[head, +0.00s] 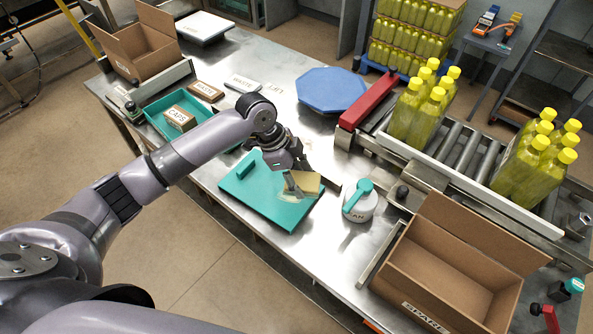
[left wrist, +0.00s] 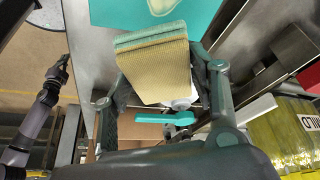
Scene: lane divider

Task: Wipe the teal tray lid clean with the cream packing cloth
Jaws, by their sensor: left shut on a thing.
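The teal tray lid (head: 242,199) lies flat on the steel table, with a raised handle near its left edge. A pale smear shows on the lid near its right part; it also shows in the left wrist view (left wrist: 163,6), where the lid (left wrist: 105,14) fills the top. My left gripper (head: 292,180) is over the lid's right half, shut on the cream cloth (head: 307,183), a folded pad. In the left wrist view the cloth (left wrist: 158,70) sits between the fingers. Whether the cloth touches the lid I cannot tell. My right gripper is not clearly in view in the head view.
A teal tray (head: 158,124) holding a caps box (head: 180,118) is behind left.

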